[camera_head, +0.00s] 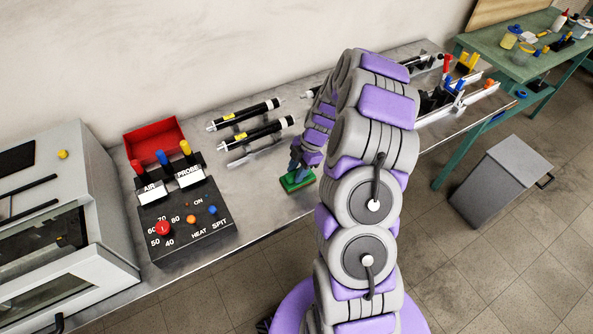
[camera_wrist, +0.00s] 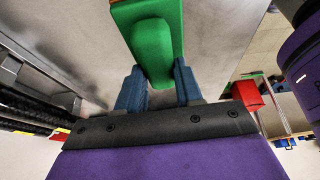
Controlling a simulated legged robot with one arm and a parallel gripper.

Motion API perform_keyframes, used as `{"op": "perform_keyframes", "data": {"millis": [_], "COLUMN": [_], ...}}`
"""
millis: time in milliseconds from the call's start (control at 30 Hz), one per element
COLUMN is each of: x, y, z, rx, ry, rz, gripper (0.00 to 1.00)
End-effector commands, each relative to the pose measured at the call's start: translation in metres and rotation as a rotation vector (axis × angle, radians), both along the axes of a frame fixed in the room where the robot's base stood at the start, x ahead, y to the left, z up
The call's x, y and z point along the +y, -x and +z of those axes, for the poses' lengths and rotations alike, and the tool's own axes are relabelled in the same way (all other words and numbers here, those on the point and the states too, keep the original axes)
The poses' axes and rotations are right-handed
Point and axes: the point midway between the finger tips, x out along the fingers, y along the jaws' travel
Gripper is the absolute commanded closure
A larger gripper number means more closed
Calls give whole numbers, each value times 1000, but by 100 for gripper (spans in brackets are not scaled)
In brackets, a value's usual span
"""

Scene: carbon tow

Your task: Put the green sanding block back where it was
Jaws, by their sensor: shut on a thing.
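The green sanding block (camera_head: 297,180) is at the front part of the grey bench, left of my arm in the head view. In the wrist view the green block (camera_wrist: 152,45) sits between the two blue fingers of my gripper (camera_wrist: 158,85), with a brown layer along its edge. My gripper (camera_head: 298,168) is shut on the block from above. I cannot tell whether the block touches the bench top or hangs just over it.
A black control box (camera_head: 190,222) with levers and a red tray (camera_head: 153,142) stand left on the bench (camera_head: 262,200). Black tubes (camera_head: 245,113) lie behind the block. A grey oven-like machine (camera_head: 60,220) is far left. A green table (camera_head: 515,60) and grey bin (camera_head: 500,180) are right.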

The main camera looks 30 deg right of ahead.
Motion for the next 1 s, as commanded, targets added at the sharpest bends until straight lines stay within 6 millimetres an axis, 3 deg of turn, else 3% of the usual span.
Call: {"op": "perform_keyframes", "data": {"millis": [167,200,433,767,1000], "x": [-5,-4,4,-1,-18], "y": [0,0,0,0,-1], "z": [-2,-1,1,4,40], "rx": [0,0,-1,-1,-5], "ry": [-7,-5,7,1,-1], "rz": [-3,-2,-3,-1,-3], "gripper": [100,62,40,39,39]}}
